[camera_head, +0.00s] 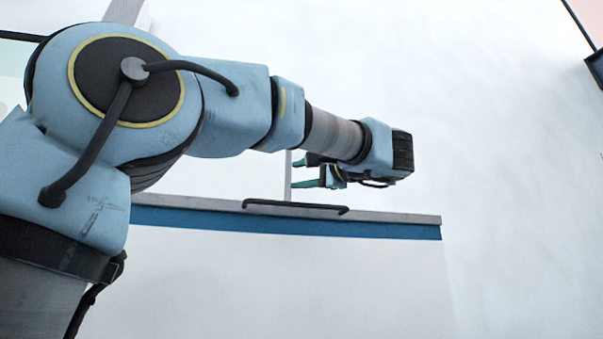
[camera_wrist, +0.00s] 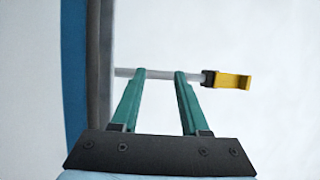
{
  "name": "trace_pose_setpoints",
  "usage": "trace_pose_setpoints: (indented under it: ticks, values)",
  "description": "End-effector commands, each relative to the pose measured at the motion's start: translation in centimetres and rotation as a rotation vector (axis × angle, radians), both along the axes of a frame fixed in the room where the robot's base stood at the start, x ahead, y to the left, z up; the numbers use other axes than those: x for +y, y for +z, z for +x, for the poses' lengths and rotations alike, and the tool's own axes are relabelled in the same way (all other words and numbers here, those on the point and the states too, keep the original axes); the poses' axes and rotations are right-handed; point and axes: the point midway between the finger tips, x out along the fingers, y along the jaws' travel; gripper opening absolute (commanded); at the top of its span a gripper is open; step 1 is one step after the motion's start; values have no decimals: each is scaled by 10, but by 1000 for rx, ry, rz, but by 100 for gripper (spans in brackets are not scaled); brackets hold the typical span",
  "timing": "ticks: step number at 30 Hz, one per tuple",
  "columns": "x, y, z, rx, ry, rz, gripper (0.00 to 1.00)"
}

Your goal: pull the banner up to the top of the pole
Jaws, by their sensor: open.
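The banner (camera_head: 300,285) is a broad white sheet with a blue stripe under a grey top bar (camera_head: 400,217). A black handle (camera_head: 295,207) runs along that bar. In the wrist view the banner's blue stripe (camera_wrist: 74,70) and grey bar stand upright at the left. A thin grey pole (camera_head: 288,176) rises above the bar; it crosses the wrist view (camera_wrist: 160,73) near my fingertips. My gripper (camera_head: 293,174) is open, just above the bar and handle, its teal fingers pointing left in the head view. I cannot tell whether the fingers touch the pole.
In the wrist view a yellow hook-like piece (camera_wrist: 233,81) with a black collar sits at the pole's right end. My arm covers the pole's upper part in the head view. A dark-framed panel (camera_head: 590,30) is at the upper right. The pale wall (camera_head: 500,130) right of my gripper is bare.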

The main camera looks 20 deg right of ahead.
Motion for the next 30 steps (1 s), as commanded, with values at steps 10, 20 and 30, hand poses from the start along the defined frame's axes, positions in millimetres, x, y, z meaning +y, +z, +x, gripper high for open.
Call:
trace_pose_setpoints:
  ticks: [10, 20, 30]
  values:
    - [0, 0, 0, 0, 0, 0, 24]
    - [0, 0, 0, 0, 0, 0, 0]
    - [0, 0, 0, 0, 0, 0, 0]
